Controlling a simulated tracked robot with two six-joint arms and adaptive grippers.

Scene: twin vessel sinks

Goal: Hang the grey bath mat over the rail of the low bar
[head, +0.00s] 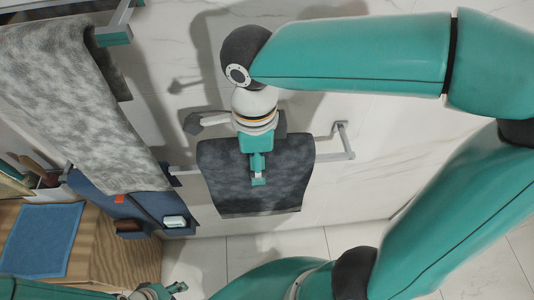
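The grey bath mat (290,180) is a dark, mottled sheet in the head view. It lies across the low bar's rail (331,157), covering its middle; the rail shows at both sides of it. How far the mat falls behind the rail is hidden. My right gripper (258,178) points down over the middle of the mat, with its fingers in front of the cloth. It is seen edge-on, so its opening and any hold on the mat cannot be told. My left gripper (172,289) is at the bottom edge, partly cut off and away from the mat.
A large light-grey towel (65,90) hangs at the left. Below it are a navy shelf (150,205) with a white soap bar (174,222), and a blue cloth (42,240) on a wooden surface (115,260). The tiled floor below the mat is clear.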

